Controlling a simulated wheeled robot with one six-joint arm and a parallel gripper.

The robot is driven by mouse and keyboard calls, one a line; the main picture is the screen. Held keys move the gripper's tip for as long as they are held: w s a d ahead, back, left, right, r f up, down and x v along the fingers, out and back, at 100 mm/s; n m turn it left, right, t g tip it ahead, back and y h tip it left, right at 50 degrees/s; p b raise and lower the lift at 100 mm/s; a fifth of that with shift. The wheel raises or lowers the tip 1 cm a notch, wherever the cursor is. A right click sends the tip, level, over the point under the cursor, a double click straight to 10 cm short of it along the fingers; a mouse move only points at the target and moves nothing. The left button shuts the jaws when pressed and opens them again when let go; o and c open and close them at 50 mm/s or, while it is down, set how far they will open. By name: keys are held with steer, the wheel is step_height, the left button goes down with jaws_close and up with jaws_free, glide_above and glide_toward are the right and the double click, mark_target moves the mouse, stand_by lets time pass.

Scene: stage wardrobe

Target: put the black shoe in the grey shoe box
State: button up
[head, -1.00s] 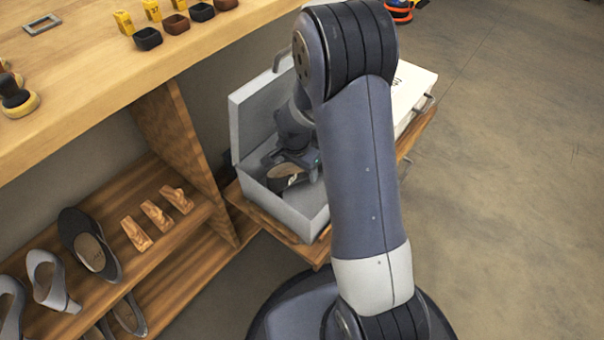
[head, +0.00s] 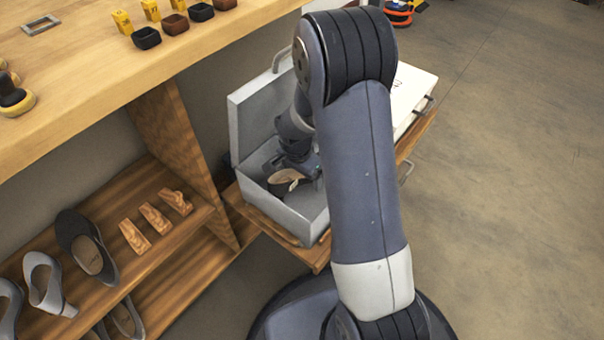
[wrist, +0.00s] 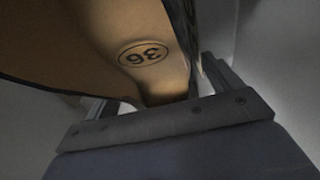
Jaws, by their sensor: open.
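The grey shoe box (head: 283,214) stands with its lid (head: 256,112) up on a low wooden surface. A black shoe (head: 281,188) with a tan insole is inside the box, partly hidden by its walls and my gripper. My gripper (head: 299,178) is inside the box, open, right at the shoe. In the wrist view the shoe's tan insole (wrist: 105,48), stamped 36, fills the upper left, and its narrow end lies between the spread fingers of my gripper (wrist: 150,95). I cannot tell whether a finger touches it.
A white box (head: 408,92) stands behind my arm. The shelf at left holds a dark shoe (head: 76,238), grey heeled shoes (head: 45,284) and wooden blocks (head: 154,218). The wooden counter (head: 90,70) overhangs at upper left. The floor at right is clear.

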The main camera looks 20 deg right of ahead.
steer(key=r+p, duration=0.1)
steer(key=r, duration=0.1)
steer(key=r+p, duration=0.1)
steer(key=r, duration=0.2)
steer(key=a+r+p, duration=0.1)
steer(key=r, duration=0.1)
steer(key=shift+s+r, duration=0.35)
